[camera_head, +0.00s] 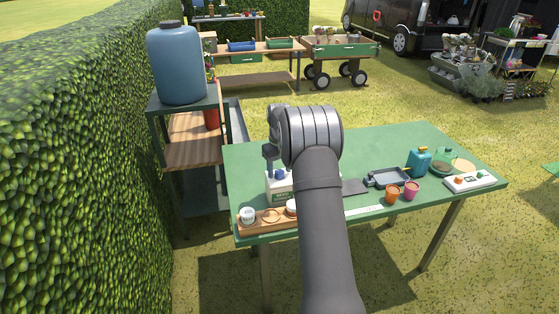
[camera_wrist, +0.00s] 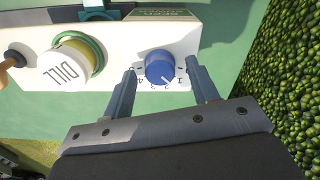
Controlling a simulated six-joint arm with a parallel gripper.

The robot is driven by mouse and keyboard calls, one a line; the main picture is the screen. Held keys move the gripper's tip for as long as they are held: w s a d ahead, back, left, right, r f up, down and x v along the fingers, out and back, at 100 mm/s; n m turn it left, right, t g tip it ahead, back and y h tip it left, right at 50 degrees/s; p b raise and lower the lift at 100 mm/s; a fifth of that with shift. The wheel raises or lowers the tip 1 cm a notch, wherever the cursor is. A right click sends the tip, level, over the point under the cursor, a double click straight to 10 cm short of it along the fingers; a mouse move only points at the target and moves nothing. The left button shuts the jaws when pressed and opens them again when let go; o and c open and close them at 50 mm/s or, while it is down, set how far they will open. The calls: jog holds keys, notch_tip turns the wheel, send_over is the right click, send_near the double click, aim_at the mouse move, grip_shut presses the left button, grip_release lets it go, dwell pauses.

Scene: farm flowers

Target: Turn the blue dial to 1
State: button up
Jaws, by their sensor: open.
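The blue dial (camera_wrist: 160,65) sits on a white panel (camera_wrist: 115,45) in the wrist view. Small numbers are printed around its near edge, with 1 at the right and 4 at the left. A small pale mark on the dial seems to point toward the lower right, near 2; its exact setting is hard to read. My gripper (camera_wrist: 161,69) is open, with one finger on each side of the dial and a gap visible on both sides. In the head view, a white box (camera_head: 278,190) stands on the green table (camera_head: 245,170), partly hidden by my arm.
A round white piece marked DILL (camera_wrist: 66,68) in a green ring is left of the dial. A brown-handled knob (camera_wrist: 10,60) is at the far left. A wooden tray (camera_head: 262,226) holds round items at the table's front.

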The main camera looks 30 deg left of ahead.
aim_at(280, 171)
notch_tip(280, 171, up, 17)
jog(key=shift+r, duration=0.15)
dwell(0.7)
notch_tip(280, 171, down, 18)
jog(key=shift+r, duration=0.25)
dwell(0.3)
jog(key=shift+r, duration=0.15)
jog(key=shift+f, duration=0.35)
jog(key=shift+r+n, duration=0.2)
jog(key=shift+n, duration=0.2)
jog(key=n, duration=0.5)
notch_tip(280, 171, up, 15)
dwell(1.7)
